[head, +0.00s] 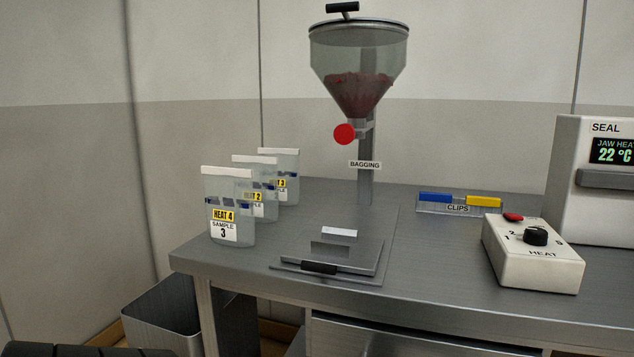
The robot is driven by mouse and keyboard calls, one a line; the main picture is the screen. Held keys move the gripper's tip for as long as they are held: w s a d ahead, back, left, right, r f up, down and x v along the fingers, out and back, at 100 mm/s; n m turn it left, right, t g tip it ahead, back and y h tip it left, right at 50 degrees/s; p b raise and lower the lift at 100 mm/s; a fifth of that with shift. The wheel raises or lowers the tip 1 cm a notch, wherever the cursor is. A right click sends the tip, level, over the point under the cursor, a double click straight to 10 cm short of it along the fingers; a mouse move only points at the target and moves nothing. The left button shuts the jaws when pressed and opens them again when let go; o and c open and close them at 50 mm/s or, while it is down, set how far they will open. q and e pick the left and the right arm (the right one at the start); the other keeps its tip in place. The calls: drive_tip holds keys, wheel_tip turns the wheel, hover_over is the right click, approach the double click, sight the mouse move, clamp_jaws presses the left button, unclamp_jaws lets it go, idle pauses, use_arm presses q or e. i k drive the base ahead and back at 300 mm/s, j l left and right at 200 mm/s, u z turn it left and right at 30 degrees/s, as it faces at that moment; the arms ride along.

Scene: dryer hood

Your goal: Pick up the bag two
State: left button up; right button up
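Three clear bags with white top strips stand upright in a staggered row at the left end of the steel table. The middle bag (267,206) has a yellow label that reads "HEAT 2"; the front bag partly covers it, and its sample number is hidden. The front bag (231,188) reads "HEAT 4, SAMPLE 3". The rear bag (291,168) reads "HEAT 3" and is partly behind the middle one. Neither of my grippers can be made out in the head view.
A hopper (358,72) with dark red contents stands behind a flat plate (345,262) with a black handle. A clip holder (459,208), a heat control box (533,268) and a sealer (600,200) are at right. A bin (165,305) stands below.

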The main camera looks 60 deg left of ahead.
sight(288, 164)
drive_tip(key=k+j+z, duration=0.3)
drive_tip(key=j, duration=0.2)
drive_tip(key=k+j+z, duration=0.3)
drive_tip(key=j, duration=0.15)
drive_tip(key=k+j+z, duration=0.1)
drive_tip(key=k+j, duration=0.25)
drive_tip(key=k+j+z, duration=0.1)
drive_tip(key=k+j, duration=0.25)
drive_tip(key=j, duration=0.2)
drive_tip(key=k+j, duration=0.8)
